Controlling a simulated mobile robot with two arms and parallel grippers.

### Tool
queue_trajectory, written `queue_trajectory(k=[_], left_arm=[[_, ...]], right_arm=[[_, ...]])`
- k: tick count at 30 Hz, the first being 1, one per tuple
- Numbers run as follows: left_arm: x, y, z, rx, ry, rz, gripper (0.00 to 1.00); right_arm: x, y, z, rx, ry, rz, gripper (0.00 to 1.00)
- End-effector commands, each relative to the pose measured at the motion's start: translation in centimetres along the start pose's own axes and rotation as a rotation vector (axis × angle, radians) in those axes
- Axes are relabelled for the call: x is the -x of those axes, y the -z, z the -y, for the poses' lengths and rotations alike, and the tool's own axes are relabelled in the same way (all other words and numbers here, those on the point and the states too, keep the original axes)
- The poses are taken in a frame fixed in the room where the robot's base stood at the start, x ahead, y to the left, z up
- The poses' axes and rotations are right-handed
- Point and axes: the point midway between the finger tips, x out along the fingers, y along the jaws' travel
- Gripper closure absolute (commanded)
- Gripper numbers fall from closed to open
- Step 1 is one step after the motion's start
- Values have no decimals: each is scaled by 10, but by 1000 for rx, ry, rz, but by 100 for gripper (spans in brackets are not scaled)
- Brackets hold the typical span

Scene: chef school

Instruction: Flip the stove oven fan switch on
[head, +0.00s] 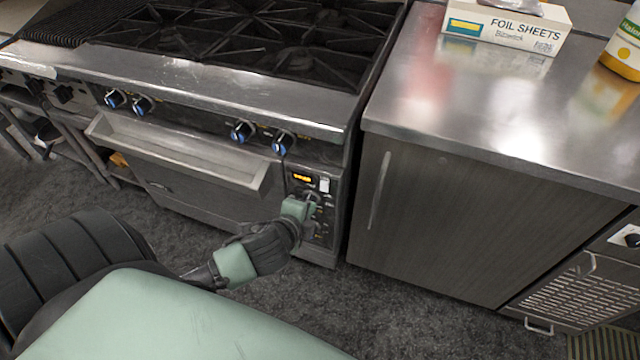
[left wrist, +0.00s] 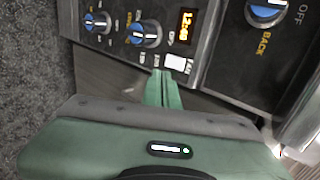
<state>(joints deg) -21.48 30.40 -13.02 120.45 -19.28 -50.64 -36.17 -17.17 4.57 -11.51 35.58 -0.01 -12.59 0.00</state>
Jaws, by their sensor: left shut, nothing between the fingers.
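The stove's oven control panel (head: 333,200) is at the stove's right front corner. It carries a lit clock display (head: 302,178) and a white rocker switch (head: 324,184) beside it. In the left wrist view, the white switch (left wrist: 175,63) sits below the display (left wrist: 186,25), with small lettering around it. My left gripper (head: 308,197) is shut and empty in front of the panel. In the left wrist view, its green fingertips (left wrist: 161,76) are just below and left of the switch; I cannot tell whether they touch the panel. My right gripper is not in view.
Blue-marked knobs (left wrist: 145,33) are close to my fingertips. The oven handle (head: 180,155) juts out left of the panel. A steel-topped counter (head: 480,110) stands at right, holding a foil sheets box (head: 508,25) and a bottle (head: 624,48).

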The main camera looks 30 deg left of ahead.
Motion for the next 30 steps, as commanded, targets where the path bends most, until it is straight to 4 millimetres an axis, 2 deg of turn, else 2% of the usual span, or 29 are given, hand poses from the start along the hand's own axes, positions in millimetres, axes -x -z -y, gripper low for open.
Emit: queue_trajectory(k=[1,6,12,18,27,30], left_arm=[[-13,0,-1,1,0,1,100],[-49,0,0,2,1,0,100],[-73,1,14,1,0,-1,100],[-82,1,18,0,-1,-2,100],[-83,1,18,0,-2,-2,100],[-84,0,21,0,-2,0,100]], right_arm=[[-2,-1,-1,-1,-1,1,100],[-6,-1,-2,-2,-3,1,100],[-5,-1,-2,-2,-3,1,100],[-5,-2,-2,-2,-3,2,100],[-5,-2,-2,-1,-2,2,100],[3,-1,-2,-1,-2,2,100]])
